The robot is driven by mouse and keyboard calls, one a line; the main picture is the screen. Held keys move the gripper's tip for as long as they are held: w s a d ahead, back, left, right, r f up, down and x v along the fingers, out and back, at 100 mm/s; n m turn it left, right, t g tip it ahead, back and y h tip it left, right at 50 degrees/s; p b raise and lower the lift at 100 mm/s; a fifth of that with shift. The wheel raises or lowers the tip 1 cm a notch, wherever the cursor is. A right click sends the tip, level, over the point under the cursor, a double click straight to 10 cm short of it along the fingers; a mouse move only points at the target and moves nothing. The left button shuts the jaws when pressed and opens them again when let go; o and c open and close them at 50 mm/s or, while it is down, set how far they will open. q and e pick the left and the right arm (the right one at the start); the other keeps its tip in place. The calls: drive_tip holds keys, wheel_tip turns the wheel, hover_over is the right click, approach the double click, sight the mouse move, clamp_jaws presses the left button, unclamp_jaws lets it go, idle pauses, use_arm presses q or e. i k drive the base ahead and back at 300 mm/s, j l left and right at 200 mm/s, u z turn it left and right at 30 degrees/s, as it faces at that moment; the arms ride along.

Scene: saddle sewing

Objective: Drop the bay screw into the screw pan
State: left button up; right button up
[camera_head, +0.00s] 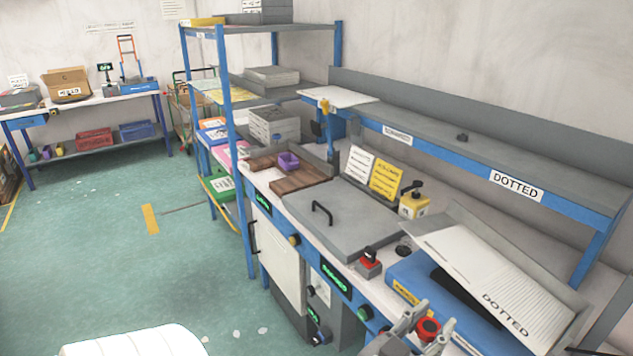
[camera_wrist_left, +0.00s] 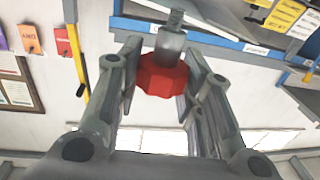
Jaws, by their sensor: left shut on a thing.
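My left gripper (camera_head: 427,330) is low in the head view, in front of the bench edge. It is shut on the bay screw (camera_head: 428,328), whose red knob shows between the fingers. In the left wrist view the screw (camera_wrist_left: 164,76) has a red knob and a grey metal shaft pointing away from my palm. A small purple open container (camera_head: 288,162) sits on the brown wooden tray at the back of the bench; I cannot tell for sure that it is the screw pan. It is well apart from the gripper. My right gripper is out of view.
A grey lidded box (camera_head: 345,225) with a black handle lies between the gripper and the wooden tray (camera_head: 300,181). A red-topped button (camera_head: 369,260), a yellow block with a black knob (camera_head: 413,205) and a tilted DOTTED panel (camera_head: 480,262) stand nearby. A blue shelf post (camera_head: 238,150) rises beside the tray.

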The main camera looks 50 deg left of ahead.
sight(287, 169)
drive_tip(key=j+u, duration=0.15)
drive_tip(key=u, duration=1.35)
drive_tip(key=i+l+u, duration=0.1)
drive_tip(key=i+u, duration=0.15)
drive_tip(key=i, duration=0.95)
